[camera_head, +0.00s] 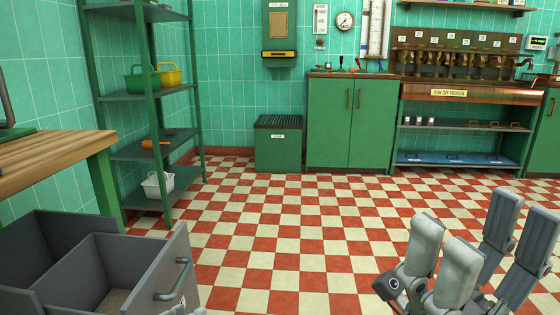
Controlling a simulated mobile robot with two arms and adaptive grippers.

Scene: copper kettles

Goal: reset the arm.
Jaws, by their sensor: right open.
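My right gripper (478,238) is at the lower right, its grey fingers pointing up and spread apart. It is open, with nothing between the fingers, over the checkered floor and apart from all furniture. A small pale grey bit at the bottom edge, beside the grey drawer, may be the tip of my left gripper (186,311). Too little of it shows to tell its state.
A grey divided drawer (182,250) with a handle stands open at lower left, by a wooden table (55,160). A green shelf rack (150,97), bin (278,150), cabinet (350,125) and copper kettle bench (465,94) line the wall. The middle floor is clear.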

